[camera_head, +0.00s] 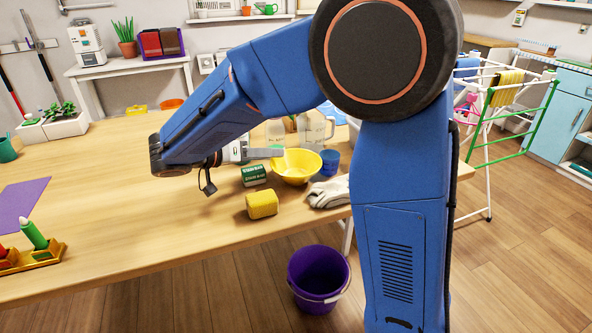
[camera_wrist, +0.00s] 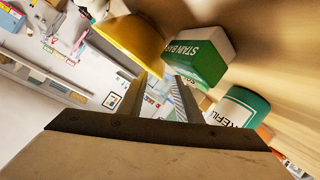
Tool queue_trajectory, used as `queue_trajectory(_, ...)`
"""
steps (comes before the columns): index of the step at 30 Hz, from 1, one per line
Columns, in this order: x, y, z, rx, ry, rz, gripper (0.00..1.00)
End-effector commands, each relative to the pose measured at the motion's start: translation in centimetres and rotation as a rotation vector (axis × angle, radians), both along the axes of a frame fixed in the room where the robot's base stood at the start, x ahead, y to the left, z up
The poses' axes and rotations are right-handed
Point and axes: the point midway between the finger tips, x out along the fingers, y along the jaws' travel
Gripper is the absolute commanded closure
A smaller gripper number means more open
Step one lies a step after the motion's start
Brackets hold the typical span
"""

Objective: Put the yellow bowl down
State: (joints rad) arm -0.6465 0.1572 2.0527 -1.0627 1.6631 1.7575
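The yellow bowl (camera_head: 299,169) is at the table's right part in the head view, and looks upright. Whether its base touches the table is hard to tell. My gripper (camera_head: 278,153) points right, with its fingers at the bowl's left rim. In the wrist view the bowl (camera_wrist: 128,42) fills the upper left and its edge reaches the fingertips. The fingers of my gripper (camera_wrist: 161,76) stand apart with a visible gap between them. I see no clear grip on the rim.
A green-and-white stain bar box (camera_head: 254,175), a yellow sponge-like block (camera_head: 262,204), white gloves (camera_head: 328,193) and a blue cup (camera_head: 330,162) crowd around the bowl. Clear jugs (camera_head: 314,130) stand behind. A purple bucket (camera_head: 318,278) is on the floor. The table's left middle is free.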

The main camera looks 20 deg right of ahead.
Motion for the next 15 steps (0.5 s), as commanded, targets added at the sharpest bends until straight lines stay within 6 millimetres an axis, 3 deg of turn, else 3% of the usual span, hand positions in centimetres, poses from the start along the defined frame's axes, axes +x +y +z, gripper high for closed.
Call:
queue_trajectory(4, 0.5, -1.8, -0.7, 0.0, 0.001, -0.002, 0.69)
queue_trajectory(12, 0.6, -2.3, -0.9, 0.0, 0.0, 0.0, 0.69)
queue_trajectory(13, 0.6, -2.3, -0.9, 0.0, 0.0, 0.0, 0.71)
queue_trajectory(15, 0.6, -2.3, -0.9, 0.0, 0.0, 0.0, 0.88)
